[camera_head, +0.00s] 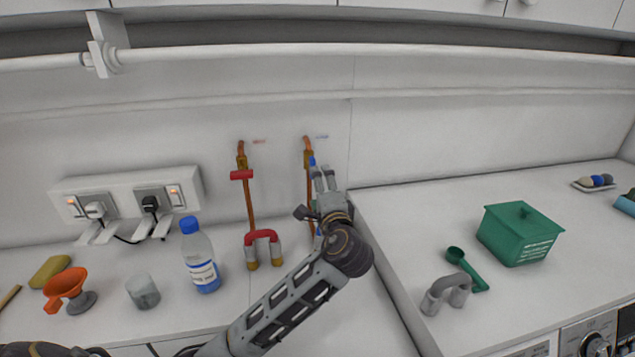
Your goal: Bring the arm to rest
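My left arm comes in from the bottom left and reaches up to the wall. My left gripper (323,173) points upward, its two fingers apart with a narrow gap and nothing seen between them. It is in front of, or just right of, a copper pipe (308,150) with a blue valve handle (312,161). The handle appears upright, along the pipe; whether a finger touches it I cannot tell. The lower part of this pipe is partly hidden by the gripper. My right gripper is not in view.
On the right counter stand a green box (519,236), green scoop (467,270) and grey arch (446,291).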

